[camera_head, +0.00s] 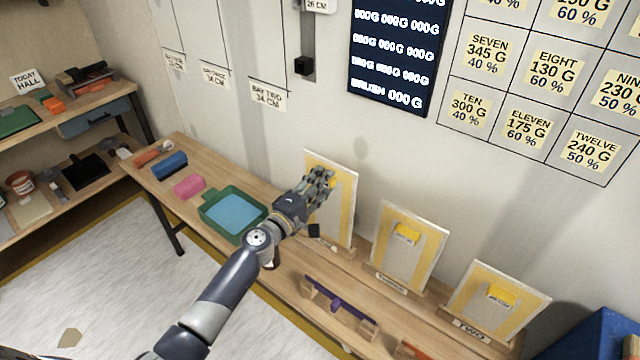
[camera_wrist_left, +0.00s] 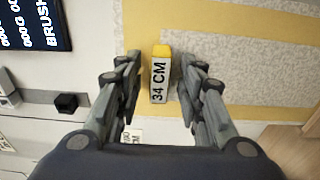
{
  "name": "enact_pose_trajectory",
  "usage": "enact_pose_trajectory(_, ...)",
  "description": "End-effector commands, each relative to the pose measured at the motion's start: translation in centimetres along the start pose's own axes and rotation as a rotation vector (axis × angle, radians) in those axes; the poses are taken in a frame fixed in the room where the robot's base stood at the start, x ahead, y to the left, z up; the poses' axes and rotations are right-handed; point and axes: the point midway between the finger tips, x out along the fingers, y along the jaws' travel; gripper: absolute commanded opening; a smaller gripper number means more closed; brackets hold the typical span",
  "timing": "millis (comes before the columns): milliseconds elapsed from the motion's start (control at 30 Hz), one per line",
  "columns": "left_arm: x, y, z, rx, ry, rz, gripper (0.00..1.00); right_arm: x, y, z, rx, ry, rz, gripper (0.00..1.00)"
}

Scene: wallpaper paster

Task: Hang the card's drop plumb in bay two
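Three upright sheets with yellow stripes stand on the bench: a left one (camera_head: 343,215), a middle one (camera_head: 398,262) and a right one (camera_head: 478,318) on a stand marked TWO. My left gripper (camera_head: 325,180) is in front of the left sheet and hides part of it. In the left wrist view, its open fingers (camera_wrist_left: 160,75) stand either side of a yellow-topped tab (camera_wrist_left: 159,82) reading 34 CM, with gaps on both sides. The wall label (camera_head: 267,95) reads BAY TWO 34 CM. My right gripper is not in view.
On the bench are a green tray (camera_head: 236,203), a pink block (camera_head: 188,187), a blue block (camera_head: 170,165) and a purple bar (camera_head: 335,296). A small black block (camera_head: 303,66) is on the wall strip. A TODAY HALL card (camera_head: 27,81) stands on the left shelf.

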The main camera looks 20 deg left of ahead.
Motion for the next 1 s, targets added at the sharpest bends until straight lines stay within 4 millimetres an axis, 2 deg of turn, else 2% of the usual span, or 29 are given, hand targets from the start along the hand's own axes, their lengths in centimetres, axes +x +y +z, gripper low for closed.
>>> enact_pose_trajectory(33,0.0,0.0,0.0,0.000,0.000,0.000,0.17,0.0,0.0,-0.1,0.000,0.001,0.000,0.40)
enact_pose_trajectory(100,0.0,0.0,0.0,0.000,0.000,0.000,0.01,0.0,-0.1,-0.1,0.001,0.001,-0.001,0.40)
enact_pose_trajectory(133,0.0,0.0,0.0,0.000,0.000,0.000,0.00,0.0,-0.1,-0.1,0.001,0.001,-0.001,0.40)
enact_pose_trajectory(367,0.0,0.3,0.0,0.001,0.001,0.001,0.00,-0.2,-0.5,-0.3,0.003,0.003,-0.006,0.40)
enact_pose_trajectory(1000,0.0,4.3,0.0,0.000,0.000,0.001,0.00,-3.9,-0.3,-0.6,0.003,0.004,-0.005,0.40)
